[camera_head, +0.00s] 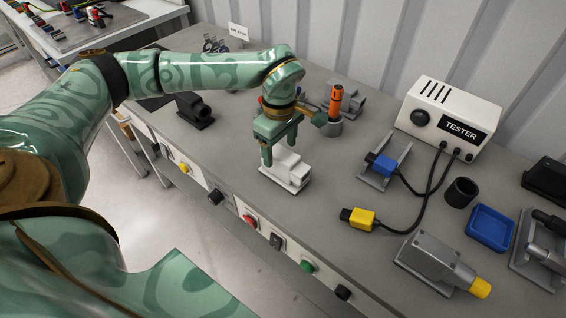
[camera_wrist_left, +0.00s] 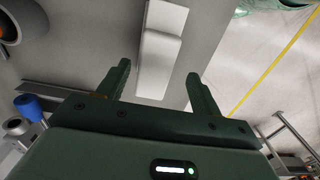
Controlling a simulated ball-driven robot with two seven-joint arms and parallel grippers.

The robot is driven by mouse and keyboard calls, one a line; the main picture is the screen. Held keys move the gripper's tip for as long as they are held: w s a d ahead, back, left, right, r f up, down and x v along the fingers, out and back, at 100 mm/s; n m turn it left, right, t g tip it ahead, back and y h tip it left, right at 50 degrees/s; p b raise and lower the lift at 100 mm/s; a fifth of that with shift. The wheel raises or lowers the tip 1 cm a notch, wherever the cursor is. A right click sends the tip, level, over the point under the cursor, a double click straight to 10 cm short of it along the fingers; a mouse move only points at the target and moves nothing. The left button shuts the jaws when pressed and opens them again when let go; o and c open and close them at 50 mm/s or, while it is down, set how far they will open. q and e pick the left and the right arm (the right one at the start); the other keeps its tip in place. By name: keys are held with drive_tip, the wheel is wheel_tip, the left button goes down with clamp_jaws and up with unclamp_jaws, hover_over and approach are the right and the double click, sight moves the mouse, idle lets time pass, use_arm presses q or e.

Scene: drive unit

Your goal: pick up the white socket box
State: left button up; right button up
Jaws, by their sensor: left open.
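The white socket box (camera_head: 288,172) sits on the grey bench near its front edge, on a flat white base. My left gripper (camera_head: 281,150) is open, with its fingers pointing down over the box's back end, which they partly hide. In the left wrist view the white box (camera_wrist_left: 160,50) lies beyond and between the two open fingers of my left gripper (camera_wrist_left: 158,72). I cannot tell from these views whether either finger touches it. My right gripper is not in view.
A grey holder with an orange-handled tool (camera_head: 336,98) stands just behind right of the gripper. A black box (camera_head: 195,110) is to the left. The tester (camera_head: 449,115), its cables, a yellow plug (camera_head: 360,219) and a blue tray (camera_head: 490,227) are right. Bare bench lies right of the box.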

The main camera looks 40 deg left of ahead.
sight(282, 153)
use_arm(q)
drive_tip(key=f, duration=0.1)
drive_tip(key=f+b, duration=0.1)
drive_tip(key=f, duration=0.3)
drive_tip(key=shift+w+b, duration=0.35)
drive_tip(key=shift+r, duration=0.1)
drive_tip(key=shift+d, duration=0.1)
drive_tip(key=c, duration=1.3)
drive_tip(key=shift+o, duration=0.2)
drive_tip(key=shift+r, duration=0.1)
